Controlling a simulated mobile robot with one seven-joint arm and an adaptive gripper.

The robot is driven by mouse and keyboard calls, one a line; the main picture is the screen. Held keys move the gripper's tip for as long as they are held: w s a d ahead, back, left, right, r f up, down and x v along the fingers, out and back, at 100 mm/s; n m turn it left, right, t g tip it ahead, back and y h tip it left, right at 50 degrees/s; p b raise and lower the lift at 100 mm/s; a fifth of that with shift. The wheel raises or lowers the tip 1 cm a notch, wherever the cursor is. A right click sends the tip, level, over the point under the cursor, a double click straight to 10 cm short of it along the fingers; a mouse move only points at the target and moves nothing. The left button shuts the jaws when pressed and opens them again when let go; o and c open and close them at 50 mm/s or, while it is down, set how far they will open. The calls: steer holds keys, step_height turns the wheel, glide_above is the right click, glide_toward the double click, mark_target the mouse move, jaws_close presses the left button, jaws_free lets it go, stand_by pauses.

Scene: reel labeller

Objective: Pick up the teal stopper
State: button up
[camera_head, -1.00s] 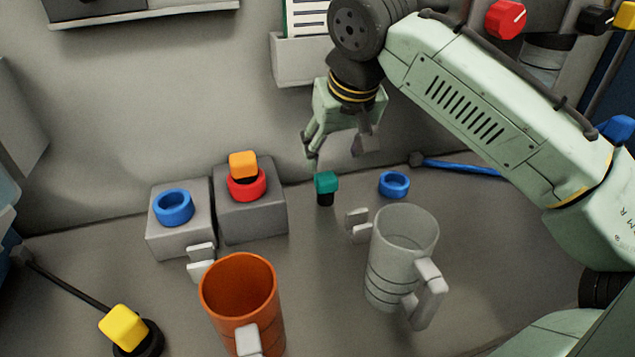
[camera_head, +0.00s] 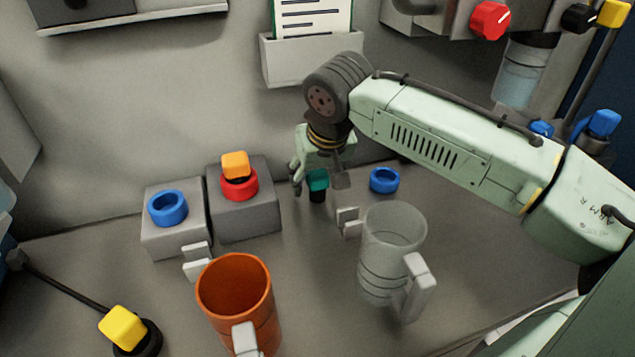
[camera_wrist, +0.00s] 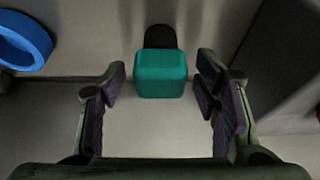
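The teal stopper (camera_head: 317,180) stands upright on the counter, with a teal block top and a black lower part. In the wrist view the teal stopper (camera_wrist: 161,73) lies between the fingertips, towards the far side, with clear gaps on both sides. My gripper (camera_head: 318,184) points down over it, one finger at its left and one at its right. In the wrist view my gripper (camera_wrist: 164,85) is open and its pads do not touch the stopper.
A blue ring (camera_head: 384,180) lies just right of the stopper. Left stand grey blocks, one with a blue ring (camera_head: 167,208), one with a red ring (camera_head: 239,185) and an orange-topped stopper (camera_head: 235,164). A clear mug (camera_head: 390,255) and an orange mug (camera_head: 238,300) stand in front.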

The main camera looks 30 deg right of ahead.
mark_target(316, 171)
steer(key=c, duration=1.2)
steer(key=shift+r, duration=0.45)
step_height(316, 171, up, 2)
steer(key=shift+w+r+b, duration=0.1)
steer(key=shift+b, duration=0.4)
steer(key=s+a+b, duration=0.1)
steer(key=s+a, duration=0.2)
steer(key=s, duration=0.1)
steer(key=s+a+r+b, duration=0.1)
steer(key=s+a, duration=0.2)
steer(key=s, duration=0.1)
steer(key=s+a+r+b, duration=0.1)
steer(key=s+a, duration=0.2)
steer(key=s, duration=0.2)
steer(key=shift+a, duration=0.25)
